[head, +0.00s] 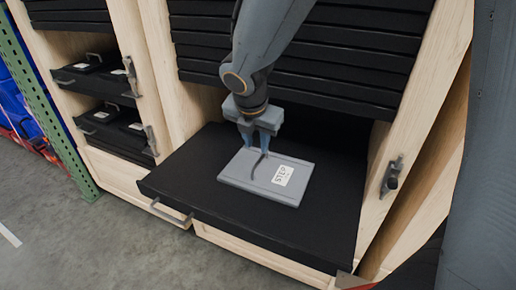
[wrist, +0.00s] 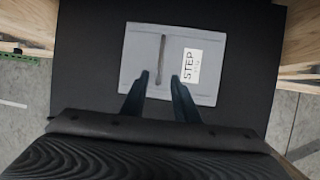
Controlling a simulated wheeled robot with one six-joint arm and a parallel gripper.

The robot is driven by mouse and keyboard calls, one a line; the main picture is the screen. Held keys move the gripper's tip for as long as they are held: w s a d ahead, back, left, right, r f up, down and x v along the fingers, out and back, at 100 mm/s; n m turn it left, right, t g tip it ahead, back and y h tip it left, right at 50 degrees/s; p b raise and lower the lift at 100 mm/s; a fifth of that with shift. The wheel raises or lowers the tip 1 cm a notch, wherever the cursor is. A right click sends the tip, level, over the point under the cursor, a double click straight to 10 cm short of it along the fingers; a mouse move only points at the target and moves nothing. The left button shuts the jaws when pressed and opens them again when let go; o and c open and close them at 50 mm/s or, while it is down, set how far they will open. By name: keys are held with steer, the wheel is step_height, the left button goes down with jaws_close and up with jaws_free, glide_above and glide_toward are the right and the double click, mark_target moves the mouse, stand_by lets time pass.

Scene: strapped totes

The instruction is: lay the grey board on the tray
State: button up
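The grey board (head: 240,167) is a flat slab with a white label marked "STEP" and a dark strap or handle across it. It lies flat on the black tray (head: 200,150), a pulled-out shelf with a metal handle at its front. My gripper (head: 259,150) points down over the board's back part. In the wrist view the board (wrist: 140,60) lies ahead of the fingers, and the fingertips (wrist: 160,77) are apart. The near end of the dark strap (wrist: 161,55) shows between them, with gaps on both sides. I cannot tell whether the fingertips touch the board.
Pale wooden cabinet walls (head: 160,60) flank the tray, with black slats (head: 340,50) above it. Smaller black drawers (head: 105,120) stand to the left, and a latch (head: 391,176) sits on the right post. Grey floor (head: 110,235) is clear in front.

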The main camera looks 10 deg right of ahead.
steer(key=s+d+f+m+g, duration=0.1)
steer(key=s+d+m, duration=0.2)
steer(key=m, duration=0.6)
steer(key=s+d+f+m+g+y, duration=0.1)
steer(key=s+d+f+m, duration=0.1)
steer(key=s+d+m, duration=0.2)
steer(key=s+d+f+m+g, duration=0.2)
steer(key=s+m, duration=0.6)
steer(key=m, duration=0.8)
steer(key=shift+d, duration=0.9)
